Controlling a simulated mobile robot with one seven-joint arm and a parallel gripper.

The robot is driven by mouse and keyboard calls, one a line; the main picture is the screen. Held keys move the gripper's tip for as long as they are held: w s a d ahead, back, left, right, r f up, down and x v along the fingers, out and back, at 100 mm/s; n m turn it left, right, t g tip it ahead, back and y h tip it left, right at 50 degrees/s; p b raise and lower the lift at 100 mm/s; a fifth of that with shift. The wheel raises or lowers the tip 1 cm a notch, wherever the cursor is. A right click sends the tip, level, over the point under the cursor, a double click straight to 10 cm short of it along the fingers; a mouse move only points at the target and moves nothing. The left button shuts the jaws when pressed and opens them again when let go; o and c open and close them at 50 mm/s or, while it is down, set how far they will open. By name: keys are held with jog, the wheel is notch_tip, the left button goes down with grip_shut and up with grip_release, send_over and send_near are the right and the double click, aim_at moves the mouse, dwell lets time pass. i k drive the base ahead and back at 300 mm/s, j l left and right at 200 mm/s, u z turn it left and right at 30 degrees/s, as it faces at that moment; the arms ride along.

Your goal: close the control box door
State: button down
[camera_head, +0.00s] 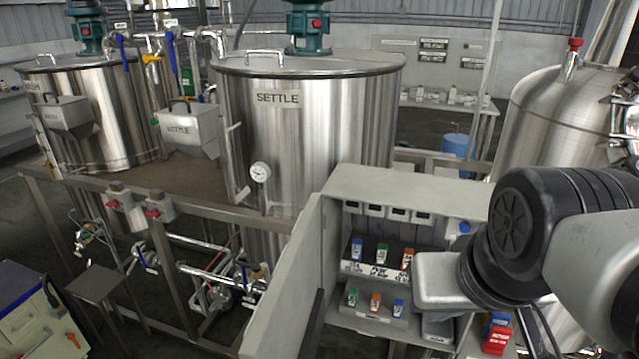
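The grey control box (405,188) stands at the lower right of centre in the head view, its front open. Its door (285,290) is swung out at the box's left side and stands toward me, seen at a steep angle. A dark strip (313,322) shows at the door's lower right. Inside the box are two rows of blue, green and orange switches (382,253). My arm hides the box's lower right.
A steel tank marked SETTLE (310,140) stands behind the door, with a metal railing (170,195) and pipes to the left. A tool-marked panel (40,315) is at lower left. Red and blue items (496,335) lie below my arm.

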aim_at(286, 322)
jog(key=j+z, duration=0.15)
jog(key=j, duration=0.15)
jog(key=k+j+z, duration=0.15)
jog(key=j, duration=0.15)
jog(key=k+j+z, duration=0.1)
jog(key=j, duration=0.2)
jog(key=j+z, duration=0.5)
jog(key=j, duration=0.6)
jog(key=k+j+z, duration=0.15)
jog(key=j, duration=0.2)
jog(key=k+j+z, duration=0.1)
jog(key=k+j, duration=0.2)
